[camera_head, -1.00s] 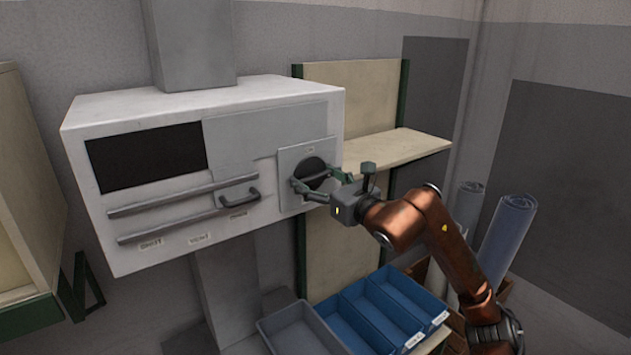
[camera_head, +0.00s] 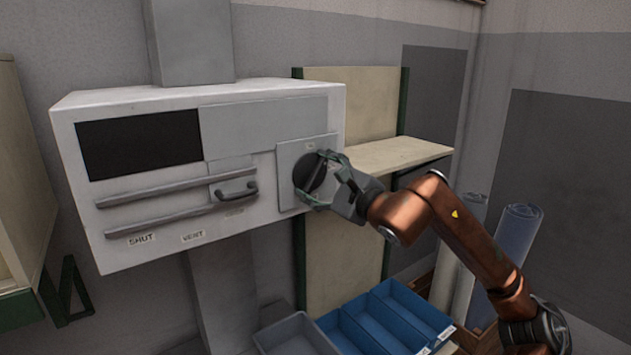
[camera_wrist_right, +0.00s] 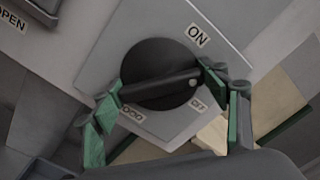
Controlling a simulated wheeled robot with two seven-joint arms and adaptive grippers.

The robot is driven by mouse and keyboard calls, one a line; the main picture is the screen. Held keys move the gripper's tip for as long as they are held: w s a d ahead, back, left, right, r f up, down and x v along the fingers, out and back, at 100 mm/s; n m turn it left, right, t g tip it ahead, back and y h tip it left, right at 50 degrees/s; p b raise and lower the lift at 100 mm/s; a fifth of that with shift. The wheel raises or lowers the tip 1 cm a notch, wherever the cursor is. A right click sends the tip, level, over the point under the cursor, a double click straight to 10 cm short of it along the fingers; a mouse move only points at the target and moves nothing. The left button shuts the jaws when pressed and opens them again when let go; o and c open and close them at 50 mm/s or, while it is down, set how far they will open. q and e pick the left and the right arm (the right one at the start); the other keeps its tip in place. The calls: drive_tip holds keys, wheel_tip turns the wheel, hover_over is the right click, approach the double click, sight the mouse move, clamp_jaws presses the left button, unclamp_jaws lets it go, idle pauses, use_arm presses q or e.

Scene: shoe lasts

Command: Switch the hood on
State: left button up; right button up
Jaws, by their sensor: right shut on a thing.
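The hood is a white box (camera_head: 230,222) on the wall with a dark window at its left. A round black knob (camera_head: 308,170) sits on a grey plate at its right end. My right gripper (camera_head: 325,180) has its fingers around the knob. In the right wrist view, the green-padded fingers (camera_wrist_right: 165,92) are shut on the bar of the knob (camera_wrist_right: 152,62). An "ON" label (camera_wrist_right: 198,36) stands at the plate's upper part, and smaller labels lie below the knob. A pale mark on the bar is at its right end, below the ON label. My left gripper is not in view.
A handle (camera_head: 236,192) and two rails (camera_head: 165,190) run across the hood's front, left of the knob. Blue bins (camera_head: 385,318) and a grey bin (camera_head: 295,338) stand below. A shelf (camera_head: 400,152) juts out behind my right arm.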

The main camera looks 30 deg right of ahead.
drive_tip(key=n, duration=0.3)
drive_tip(key=shift+n, duration=2)
drive_tip(key=shift+f, duration=0.1)
drive_tip(key=o, duration=1.2)
drive_tip(key=shift+c, duration=0.2)
drive_tip(key=shift+s, duration=0.15)
